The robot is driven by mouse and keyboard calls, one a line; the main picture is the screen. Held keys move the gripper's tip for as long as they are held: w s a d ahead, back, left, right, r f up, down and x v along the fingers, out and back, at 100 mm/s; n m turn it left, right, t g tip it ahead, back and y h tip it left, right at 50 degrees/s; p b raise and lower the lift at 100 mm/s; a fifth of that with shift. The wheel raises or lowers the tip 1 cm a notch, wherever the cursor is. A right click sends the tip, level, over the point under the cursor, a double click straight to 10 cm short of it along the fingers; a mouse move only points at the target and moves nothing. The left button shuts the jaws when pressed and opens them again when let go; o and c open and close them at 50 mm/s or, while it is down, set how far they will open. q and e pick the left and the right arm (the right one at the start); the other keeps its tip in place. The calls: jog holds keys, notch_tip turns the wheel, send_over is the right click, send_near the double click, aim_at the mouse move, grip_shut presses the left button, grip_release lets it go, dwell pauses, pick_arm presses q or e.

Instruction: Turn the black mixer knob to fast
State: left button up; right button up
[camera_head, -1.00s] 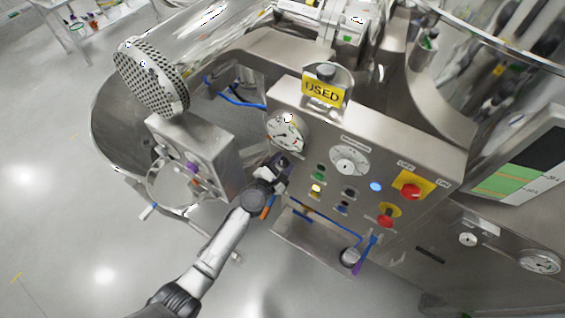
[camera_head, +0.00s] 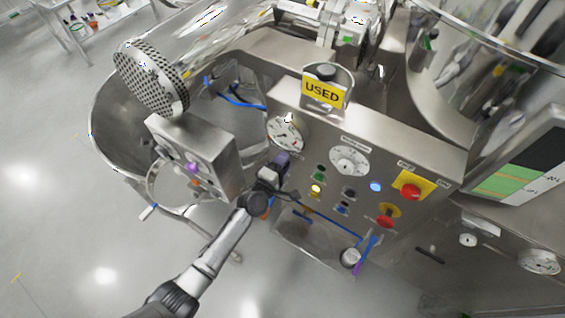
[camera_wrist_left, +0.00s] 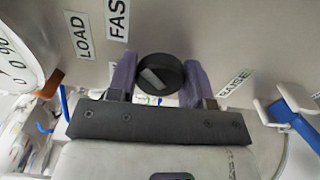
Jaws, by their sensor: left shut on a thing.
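The black mixer knob (camera_wrist_left: 172,68) is in the left wrist view, seen nearly face-on, with a slanted grey mark on its face. My left gripper's purple fingers (camera_wrist_left: 160,82) are shut on it, one on each side. A "LOAD" label (camera_wrist_left: 80,34) and a partly cut-off "FAS" label (camera_wrist_left: 117,18) lie up and left of the knob; a "RAISE" label (camera_wrist_left: 235,84) is to its right. In the head view my left gripper (camera_head: 281,161) is at the control panel below the left gauge and hides the knob. My right gripper is not in view.
The steel panel (camera_head: 390,152) carries a gauge (camera_head: 286,133), a white dial (camera_head: 349,161), several buttons and a red emergency stop (camera_head: 411,190). A yellow "USED" sign (camera_head: 323,90) stands on top. A steel box (camera_head: 205,150) stands close left of my gripper.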

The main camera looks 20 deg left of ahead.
pick_arm(q)
jog(key=shift+m, duration=0.4)
jog(key=o, duration=0.9)
jog(key=s+a, duration=0.1)
jog(key=s, duration=0.8)
jog(key=s+a+b, duration=0.1)
jog(key=s, duration=0.3)
jog(key=shift+s+a, duration=0.25)
jog(key=shift+a, duration=0.1)
